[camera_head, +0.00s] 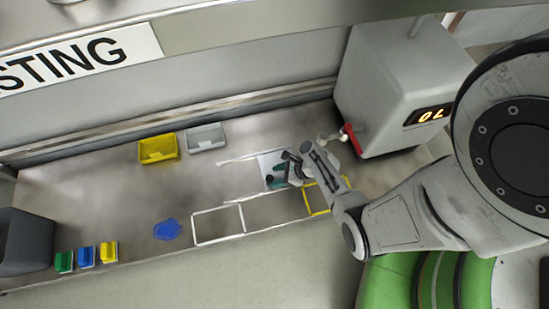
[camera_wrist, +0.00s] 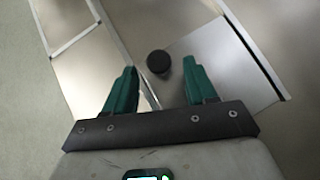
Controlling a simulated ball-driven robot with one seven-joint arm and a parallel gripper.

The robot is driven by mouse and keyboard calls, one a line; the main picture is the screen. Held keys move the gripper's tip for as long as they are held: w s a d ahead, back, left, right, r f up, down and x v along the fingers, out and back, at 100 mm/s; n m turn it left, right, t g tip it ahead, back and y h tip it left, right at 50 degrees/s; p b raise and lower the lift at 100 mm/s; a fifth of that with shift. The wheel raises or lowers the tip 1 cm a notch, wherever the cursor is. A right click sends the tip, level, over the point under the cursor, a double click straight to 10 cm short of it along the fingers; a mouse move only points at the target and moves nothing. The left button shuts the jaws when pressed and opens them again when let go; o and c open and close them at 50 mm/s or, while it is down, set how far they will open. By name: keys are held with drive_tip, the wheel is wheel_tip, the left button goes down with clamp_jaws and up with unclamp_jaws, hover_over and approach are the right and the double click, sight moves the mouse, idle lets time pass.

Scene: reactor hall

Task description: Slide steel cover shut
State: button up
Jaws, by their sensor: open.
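The steel cover (camera_head: 267,161) is a pale flat plate on the bench, partly hidden by my gripper (camera_head: 279,176) in the head view. In the wrist view the cover (camera_wrist: 226,68) fills the upper right, with a dark gap along its right edge. A round black knob (camera_wrist: 158,62) stands near the cover's left corner. My gripper also shows in the wrist view (camera_wrist: 159,68), with its two green fingers spread apart. The knob appears between the fingertips, with a visible gap to each finger. I cannot tell how far above the cover the fingertips are.
Pale rails (camera_head: 252,155) run beside the cover. A white outlined square (camera_head: 218,209) and a yellow one (camera_head: 308,203) mark the bench. A grey machine (camera_head: 392,75) with a red-handled part (camera_head: 352,139) stands right. Yellow (camera_head: 158,148) and grey (camera_head: 206,137) bins stand behind.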

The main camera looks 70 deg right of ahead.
drive_tip(key=p+v, duration=0.4)
drive_tip(key=v, duration=0.4)
drive_tip(key=shift+s+r, duration=0.2)
drive_tip(key=shift+s, duration=0.05)
drive_tip(key=shift+d, duration=0.15)
